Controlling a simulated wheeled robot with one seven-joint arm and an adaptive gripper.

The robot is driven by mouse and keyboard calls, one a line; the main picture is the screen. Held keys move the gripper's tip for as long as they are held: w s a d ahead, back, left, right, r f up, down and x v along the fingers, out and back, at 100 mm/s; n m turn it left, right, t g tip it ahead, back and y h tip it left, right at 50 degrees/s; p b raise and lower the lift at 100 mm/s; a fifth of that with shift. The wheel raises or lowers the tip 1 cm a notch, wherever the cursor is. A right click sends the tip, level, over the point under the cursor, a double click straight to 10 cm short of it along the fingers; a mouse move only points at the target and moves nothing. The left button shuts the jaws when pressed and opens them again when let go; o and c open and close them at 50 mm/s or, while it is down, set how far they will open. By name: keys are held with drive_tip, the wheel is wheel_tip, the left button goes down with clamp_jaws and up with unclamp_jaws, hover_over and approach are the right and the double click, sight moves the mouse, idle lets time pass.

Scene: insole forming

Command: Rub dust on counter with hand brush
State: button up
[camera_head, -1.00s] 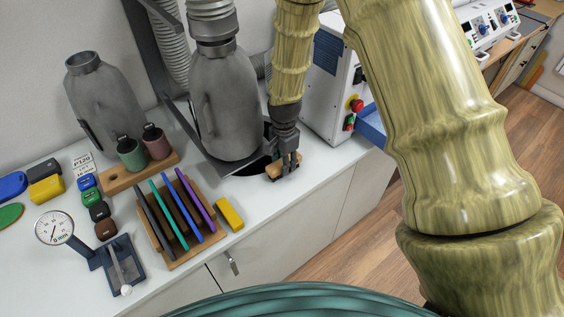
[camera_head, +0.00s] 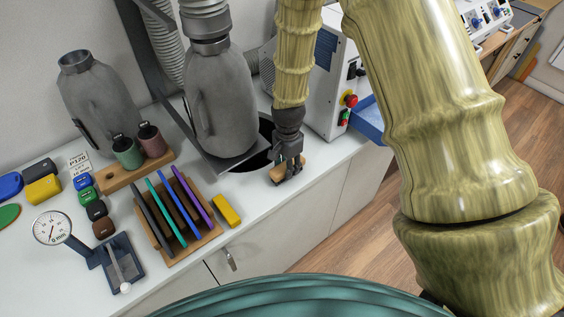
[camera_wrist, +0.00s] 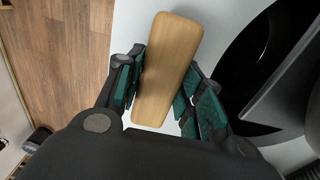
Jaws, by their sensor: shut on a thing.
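The hand brush shows as a light wooden block (camera_wrist: 166,62) in the wrist view, lying lengthwise between the two fingers. My gripper (camera_wrist: 163,98) is shut on it, with dark green pads on both sides. In the head view the gripper (camera_head: 288,170) points down at the counter (camera_head: 257,208), near its front edge and beside the dark round opening. The brush (camera_head: 278,174) shows only in part there, low at the counter surface. Its bristles are hidden, and I cannot tell whether they touch. I cannot make out any dust.
A dark round opening (camera_wrist: 250,85) lies close beside the gripper, under a grey machine (camera_head: 218,105). A white cabinet machine with a blue tray (camera_head: 367,119) stands to the right. A wooden rack (camera_head: 179,243) and a yellow block (camera_head: 227,211) stand left of the gripper.

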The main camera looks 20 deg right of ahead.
drive_tip(key=shift+f, duration=0.1)
drive_tip(key=shift+w+a+f, duration=0.1)
drive_tip(key=shift+w+a, duration=0.15)
drive_tip(key=shift+w, duration=0.35)
drive_tip(key=shift+w+a, duration=0.2)
drive_tip(key=shift+w, duration=0.35)
drive_tip(key=shift+w+a+f, duration=0.1)
drive_tip(key=shift+w+a, duration=0.15)
drive_tip(key=shift+w, duration=0.4)
drive_tip(key=shift+c, duration=0.8)
drive_tip(key=shift+w+r+p, duration=0.15)
drive_tip(key=shift+r+p, duration=0.6)
drive_tip(key=shift+r, duration=0.05)
drive_tip(key=shift+r+p, duration=1.4)
drive_tip(key=shift+r, duration=0.85)
drive_tip(key=shift+r, duration=0.1)
